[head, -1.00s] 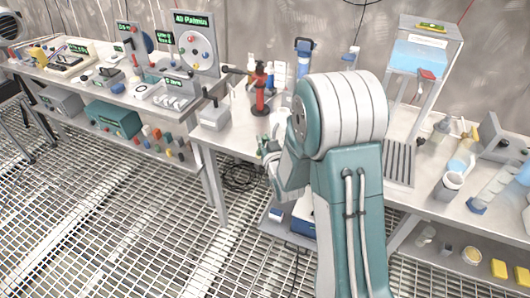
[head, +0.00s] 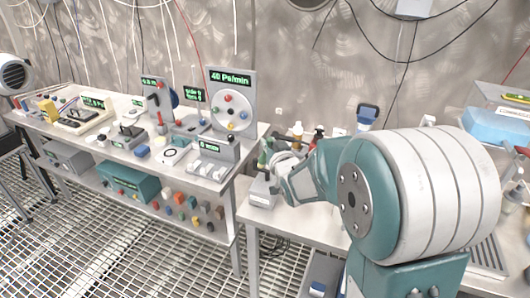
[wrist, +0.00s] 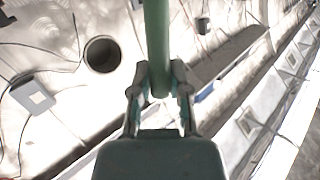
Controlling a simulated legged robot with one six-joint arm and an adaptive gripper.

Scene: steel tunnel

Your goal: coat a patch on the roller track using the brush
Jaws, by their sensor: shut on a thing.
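My gripper (wrist: 160,90) is shut on the brush, whose green handle (wrist: 157,45) runs up out of the wrist view between the fingers. In the head view the green brush (head: 263,155) shows only as a small piece at the end of my arm, above the bench. Its bristles are not clearly seen. A grey ribbed panel (head: 487,256) lies on the right bench, partly hidden by my arm. I cannot tell whether it is the roller track, and no coated patch can be made out.
The left bench (head: 95,137) carries a dial panel (head: 232,103), small devices and a lower shelf with a teal box (head: 128,184). A clear blue tank (head: 497,127) stands at the right. Cables hang on the wall. Open grating floor (head: 60,255) lies in front.

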